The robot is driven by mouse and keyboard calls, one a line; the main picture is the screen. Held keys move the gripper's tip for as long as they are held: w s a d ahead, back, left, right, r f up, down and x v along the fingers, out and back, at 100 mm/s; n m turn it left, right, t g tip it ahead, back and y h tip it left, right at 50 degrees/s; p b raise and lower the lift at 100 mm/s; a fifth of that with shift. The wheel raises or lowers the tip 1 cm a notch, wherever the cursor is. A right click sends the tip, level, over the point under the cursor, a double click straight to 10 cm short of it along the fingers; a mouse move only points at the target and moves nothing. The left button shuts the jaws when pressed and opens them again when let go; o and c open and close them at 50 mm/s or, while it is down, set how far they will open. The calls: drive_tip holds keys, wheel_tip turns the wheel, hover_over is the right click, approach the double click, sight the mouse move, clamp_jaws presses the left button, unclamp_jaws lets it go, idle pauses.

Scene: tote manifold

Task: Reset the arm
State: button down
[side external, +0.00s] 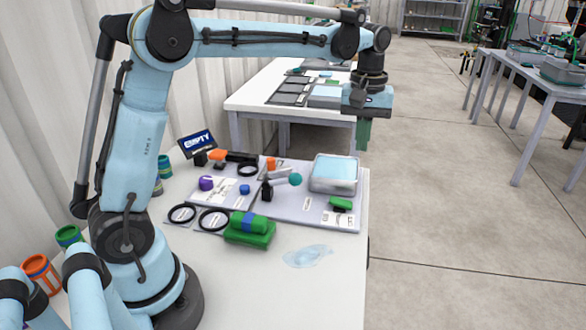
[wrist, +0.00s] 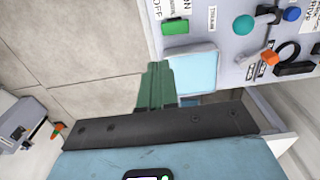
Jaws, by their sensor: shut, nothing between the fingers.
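My arm is raised and stretched out to the right in the side external view. My gripper (side external: 363,135) hangs from its end with green fingers pointing down, high above the right back edge of the worktable (side external: 318,270). The fingers are together and empty. In the wrist view my gripper (wrist: 157,85) shows its green fingers beside a tote with a light-blue inside (wrist: 194,73). The same clear-walled tote (side external: 334,184) sits on the grey board (side external: 285,212) in the side external view. The gripper touches nothing that I can see.
The board holds a purple piece (side external: 206,183), a teal knob (side external: 295,179) and a green block (side external: 341,204). A green block with a blue band (side external: 249,230) and a clear bluish patch (side external: 308,256) are in front. A second table (side external: 250,100) stands behind.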

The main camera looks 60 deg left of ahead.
drive_tip(key=s+d+f+m+t, duration=0.1)
drive_tip(key=s+m+t, duration=0.2)
drive_tip(key=s, duration=0.5)
drive_tip(key=s+d+f+m+t, duration=0.1)
drive_tip(key=s+m+t, duration=0.3)
drive_tip(key=s, duration=0.5)
drive_tip(key=shift+f+m, duration=0.8)
drive_tip(key=shift+m, duration=0.2)
